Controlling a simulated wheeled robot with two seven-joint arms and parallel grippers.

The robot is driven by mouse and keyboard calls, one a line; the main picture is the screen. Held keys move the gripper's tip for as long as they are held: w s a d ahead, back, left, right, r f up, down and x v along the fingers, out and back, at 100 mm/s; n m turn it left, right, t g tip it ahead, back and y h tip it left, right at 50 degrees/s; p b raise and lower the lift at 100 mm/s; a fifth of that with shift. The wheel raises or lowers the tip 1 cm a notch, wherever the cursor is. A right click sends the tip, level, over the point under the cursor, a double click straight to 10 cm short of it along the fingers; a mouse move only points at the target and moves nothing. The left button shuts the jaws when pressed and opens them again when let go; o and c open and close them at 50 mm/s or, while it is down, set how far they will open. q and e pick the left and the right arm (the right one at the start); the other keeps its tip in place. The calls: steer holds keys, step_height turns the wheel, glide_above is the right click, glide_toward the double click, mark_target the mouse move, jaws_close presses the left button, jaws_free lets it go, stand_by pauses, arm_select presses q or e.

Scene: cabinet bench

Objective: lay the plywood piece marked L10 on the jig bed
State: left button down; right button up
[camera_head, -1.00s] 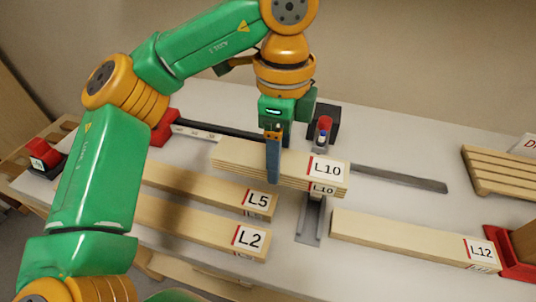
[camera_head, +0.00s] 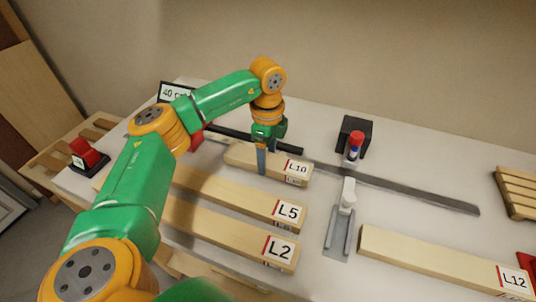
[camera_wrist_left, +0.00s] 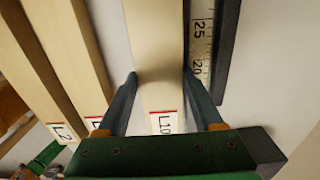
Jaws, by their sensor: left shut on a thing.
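The plywood piece L10 (camera_head: 292,169) is a pale, long block with a white and red label at its right end. My left gripper (camera_head: 262,166) is shut across its middle from above. In the left wrist view, L10 (camera_wrist_left: 158,50) runs between the two fingers (camera_wrist_left: 160,76), its long side close beside a ruler strip (camera_wrist_left: 200,45) and a dark fence (camera_wrist_left: 228,50). The dark fence also shows in the head view (camera_head: 400,187), behind L10. The bed under L10 is mostly hidden, and I cannot tell whether L10 touches it. My right gripper is not in view.
Plywood pieces L5 (camera_head: 240,195) and L2 (camera_head: 220,232) lie in front of L10. L12 (camera_head: 430,258) lies at the right. A grey channel with a white block (camera_head: 346,200) and a black box (camera_head: 355,135) stand right of L10. A "40" sign (camera_head: 172,92) stands at back left.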

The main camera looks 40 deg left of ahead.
arm_select(q)
steer(key=shift+f, duration=0.45)
steer(key=shift+c, duration=0.2)
jaws_free()
steer(key=shift+f, duration=0.1)
step_height(320, 180, up, 12)
